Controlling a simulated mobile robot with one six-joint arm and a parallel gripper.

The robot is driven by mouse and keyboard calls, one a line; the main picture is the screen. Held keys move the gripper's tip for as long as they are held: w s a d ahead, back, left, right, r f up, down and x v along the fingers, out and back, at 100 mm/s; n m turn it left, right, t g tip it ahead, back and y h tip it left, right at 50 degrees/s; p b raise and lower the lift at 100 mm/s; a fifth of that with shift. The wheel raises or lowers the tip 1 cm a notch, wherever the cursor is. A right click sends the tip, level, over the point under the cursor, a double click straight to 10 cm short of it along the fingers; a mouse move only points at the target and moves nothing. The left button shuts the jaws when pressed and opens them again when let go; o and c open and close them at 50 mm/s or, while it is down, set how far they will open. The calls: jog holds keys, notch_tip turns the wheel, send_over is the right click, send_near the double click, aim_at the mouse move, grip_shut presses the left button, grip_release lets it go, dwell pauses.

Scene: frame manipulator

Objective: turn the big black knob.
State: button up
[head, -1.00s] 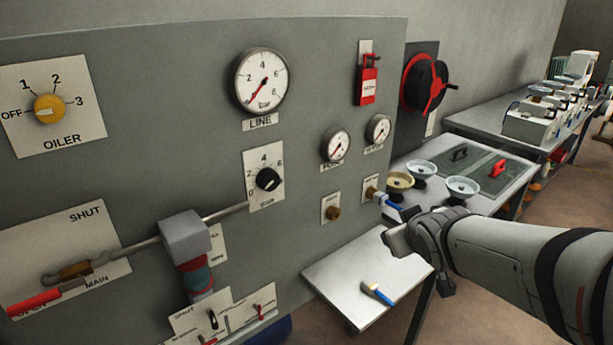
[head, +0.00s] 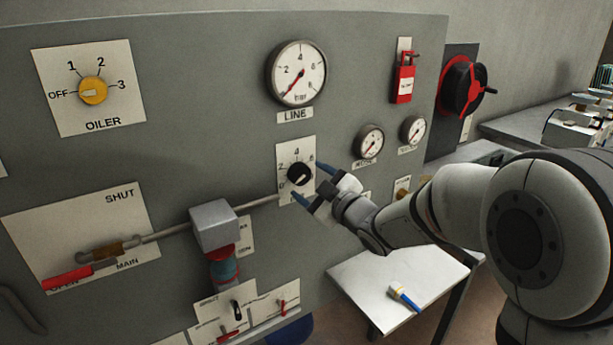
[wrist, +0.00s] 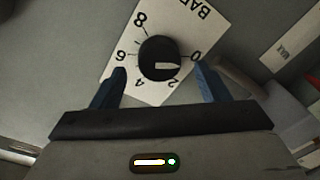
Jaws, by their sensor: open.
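The black knob (head: 299,174) sits on a white scale plate marked with numbers, in the middle of the grey panel. In the wrist view the knob (wrist: 158,52) is near the top middle, and its white mark points right, close to the 0. My gripper (head: 311,184) is open, its blue fingers facing the panel just in front and to the right of the knob. In the wrist view my gripper (wrist: 160,78) has one finger on each side of the knob's lower part. I cannot tell whether either finger touches it.
The LINE gauge (head: 297,73) is above the knob. The grey valve block (head: 214,226) and its rod are to the lower left. Two small gauges, one of them here (head: 369,141), are to the right. A white shelf (head: 370,295) juts out below.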

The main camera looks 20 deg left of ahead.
aim_at(300, 174)
jog(key=shift+x, duration=1.2)
jog(key=c, duration=1)
